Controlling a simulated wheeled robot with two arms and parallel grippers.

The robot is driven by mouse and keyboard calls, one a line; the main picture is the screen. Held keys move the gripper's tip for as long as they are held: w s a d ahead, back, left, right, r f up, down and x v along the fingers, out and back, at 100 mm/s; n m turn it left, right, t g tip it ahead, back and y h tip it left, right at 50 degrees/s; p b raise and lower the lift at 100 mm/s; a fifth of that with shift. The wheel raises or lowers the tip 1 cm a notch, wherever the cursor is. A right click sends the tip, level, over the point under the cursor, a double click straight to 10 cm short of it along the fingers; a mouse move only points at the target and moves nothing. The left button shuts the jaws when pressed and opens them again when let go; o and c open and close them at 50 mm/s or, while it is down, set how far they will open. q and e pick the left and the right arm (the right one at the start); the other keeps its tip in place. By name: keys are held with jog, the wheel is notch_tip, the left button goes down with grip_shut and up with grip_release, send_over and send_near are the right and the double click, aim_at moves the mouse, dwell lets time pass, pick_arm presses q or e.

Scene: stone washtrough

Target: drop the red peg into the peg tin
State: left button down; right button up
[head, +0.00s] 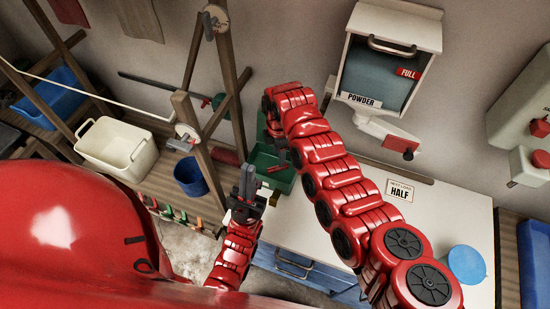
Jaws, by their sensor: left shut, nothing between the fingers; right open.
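A green open container (284,183), which looks like the peg tin, stands on the white counter beyond my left gripper. A small red piece (275,168) shows at the container; I cannot tell whether it is the red peg, or whether it lies inside or across the rim. My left gripper (248,172) points up just left of the container, shut and empty. My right arm reaches up from the lower right and bends over behind the container. My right gripper (279,143) is open and mostly hidden by its own arm.
Several coloured pegs (180,215) line the shelf edge at left. A blue bucket (190,177) and a cream tub (116,146) stand behind them. A powder dispenser (385,75) hangs on the wall.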

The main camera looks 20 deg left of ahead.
notch_tip(320, 180, up, 17)
jog(key=b, duration=0.5)
jog(key=shift+f, duration=0.15)
